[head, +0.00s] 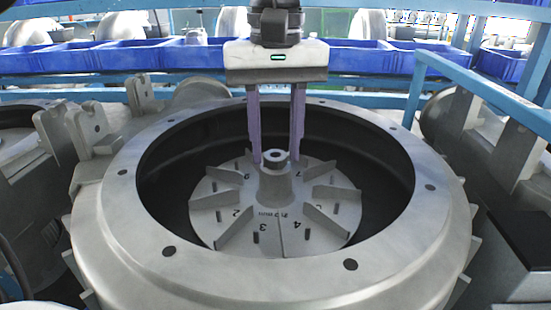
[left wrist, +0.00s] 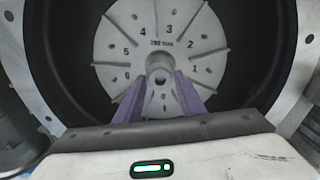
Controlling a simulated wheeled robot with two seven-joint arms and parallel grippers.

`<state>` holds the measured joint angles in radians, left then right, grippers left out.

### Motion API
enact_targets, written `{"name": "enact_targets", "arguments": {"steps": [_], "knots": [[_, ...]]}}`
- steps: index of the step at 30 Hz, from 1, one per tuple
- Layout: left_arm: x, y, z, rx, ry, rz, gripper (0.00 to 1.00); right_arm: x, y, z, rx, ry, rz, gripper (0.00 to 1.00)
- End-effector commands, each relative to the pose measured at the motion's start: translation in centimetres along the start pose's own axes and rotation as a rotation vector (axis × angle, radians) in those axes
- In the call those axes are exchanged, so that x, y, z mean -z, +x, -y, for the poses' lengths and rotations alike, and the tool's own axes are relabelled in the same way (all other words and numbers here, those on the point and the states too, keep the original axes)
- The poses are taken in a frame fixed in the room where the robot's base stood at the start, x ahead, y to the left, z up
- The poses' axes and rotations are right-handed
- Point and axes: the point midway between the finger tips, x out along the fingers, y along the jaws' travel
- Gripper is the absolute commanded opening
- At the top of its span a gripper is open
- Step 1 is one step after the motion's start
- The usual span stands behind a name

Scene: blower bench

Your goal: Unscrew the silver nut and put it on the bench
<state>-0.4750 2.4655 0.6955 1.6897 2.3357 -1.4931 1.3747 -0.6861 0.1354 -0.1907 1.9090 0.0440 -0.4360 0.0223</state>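The silver nut (head: 276,156) sits on top of the central hub of the numbered impeller disc (head: 230,212), inside the round metal blower housing. The hub top with the nut also shows in the left wrist view (left wrist: 158,76); the nut's edges are too small to make out there. My left gripper (head: 276,161) points down into the housing from above. Its two purple fingers are spread apart, with gaps between them and the nut, and their tips are around the level of the hub top, slightly behind it. In the left wrist view the fingers (left wrist: 160,86) flank the hub's near side. My right gripper is out of view.
The housing's flange (head: 120,205) with bolt holes rings the impeller. Blue bins (head: 355,57) line the back. A blue rail (head: 480,88) runs at the right. Metal castings (head: 95,130) stand at the left. No clear bench surface shows near the housing.

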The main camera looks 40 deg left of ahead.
Motion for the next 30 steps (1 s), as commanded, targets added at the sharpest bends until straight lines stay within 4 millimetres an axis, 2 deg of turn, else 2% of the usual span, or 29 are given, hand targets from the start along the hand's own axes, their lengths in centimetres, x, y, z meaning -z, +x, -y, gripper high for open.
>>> {"name": "enact_targets", "arguments": {"steps": [21,25,30], "knots": [[0.01,0.03,0.02,0.001,1.164,0.001,0.36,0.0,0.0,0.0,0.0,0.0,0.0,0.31],[0.0,0.02,0.03,0.002,1.256,0.001,0.36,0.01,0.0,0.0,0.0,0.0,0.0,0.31],[0.0,0.02,0.03,0.002,1.266,0.001,0.36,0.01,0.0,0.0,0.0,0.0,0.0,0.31]]}}
